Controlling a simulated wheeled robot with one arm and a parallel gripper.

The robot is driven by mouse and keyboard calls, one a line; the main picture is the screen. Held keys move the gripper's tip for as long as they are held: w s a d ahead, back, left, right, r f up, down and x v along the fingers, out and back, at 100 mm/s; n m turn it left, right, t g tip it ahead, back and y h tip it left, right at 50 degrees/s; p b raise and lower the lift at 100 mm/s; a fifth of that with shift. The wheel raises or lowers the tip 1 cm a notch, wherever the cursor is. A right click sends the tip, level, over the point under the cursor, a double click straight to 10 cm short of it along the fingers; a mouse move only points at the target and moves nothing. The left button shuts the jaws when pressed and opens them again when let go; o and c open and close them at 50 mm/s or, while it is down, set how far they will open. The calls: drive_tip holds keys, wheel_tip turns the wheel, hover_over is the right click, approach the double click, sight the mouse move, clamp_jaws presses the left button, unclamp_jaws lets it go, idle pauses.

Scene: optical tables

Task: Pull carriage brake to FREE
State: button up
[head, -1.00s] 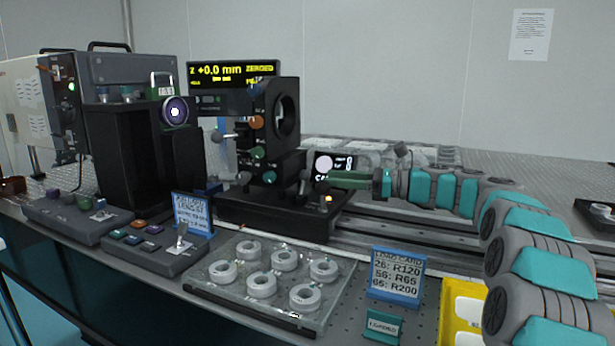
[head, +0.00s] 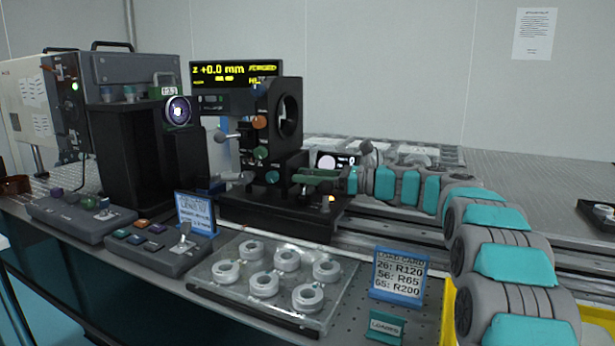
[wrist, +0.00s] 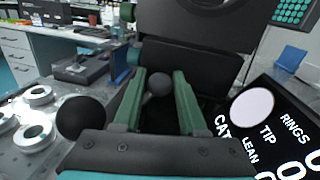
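The carriage (head: 275,210) is a dark block on rails with a black upright ring mount (head: 289,115). My gripper (head: 300,179), with green fingers, reaches in from the right just above the carriage's right side. In the wrist view, my gripper (wrist: 160,78) has its fingers apart, with a dark ball knob (wrist: 159,83) between or just beyond the tips. I cannot tell whether they touch it. The knob's lever is mostly hidden, and the knob is covered by my gripper in the head view. No FREE marking is readable.
A second dark ball (wrist: 85,118) is close at left in the wrist view. A small screen (wrist: 265,125) stands close at right. A tray of white rings (head: 228,296), control boxes (head: 160,250) and a load card (head: 398,275) line the front. An orange lamp (head: 331,199) is below the gripper.

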clamp_jaws()
drive_tip(key=shift+s+a+r+n, duration=0.15)
drive_tip(key=shift+s+n, duration=0.05)
drive_tip(key=shift+n, duration=0.2)
drive_tip(key=shift+s+n, duration=0.1)
drive_tip(key=shift+n, duration=0.2)
drive_tip(key=shift+o, duration=0.7)
unclamp_jaws()
drive_tip(key=shift+s+d, duration=0.25)
drive_tip(key=shift+d, duration=1.05)
drive_tip(key=shift+s+d, duration=0.2)
drive_tip(key=shift+d, duration=1.1)
drive_tip(key=shift+s+d, duration=0.25)
drive_tip(key=shift+d, duration=1.05)
